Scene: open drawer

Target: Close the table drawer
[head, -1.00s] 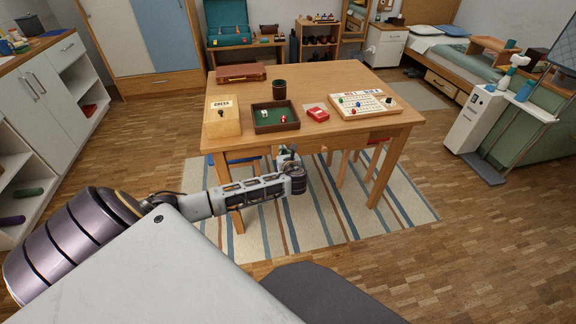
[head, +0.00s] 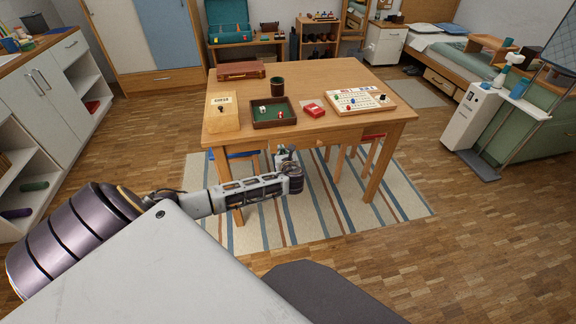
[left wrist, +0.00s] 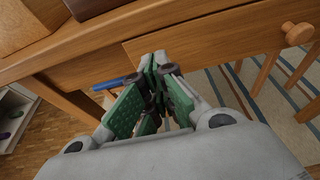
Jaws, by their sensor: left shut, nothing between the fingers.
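The wooden table (head: 310,86) stands ahead of me. In the left wrist view the drawer front (left wrist: 220,38) is a plain wooden panel under the tabletop, with a round wooden knob (left wrist: 297,33) at its right. How far it stands out cannot be told. My left gripper (left wrist: 155,65) is shut and empty, its green-padded fingers together at the left end of the drawer front. Whether they touch it is unclear. In the head view the left gripper (head: 284,154) is at the table's front edge, partly hidden by my wrist. My right gripper is not in view.
On the tabletop are a wooden box (head: 222,112), a green-lined tray (head: 273,124), a dark cup (head: 277,87), a red box (head: 314,110), a game board (head: 360,100) and a brown case (head: 241,69). Chairs stand under the table on a striped rug (head: 325,222). Floor in front is clear.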

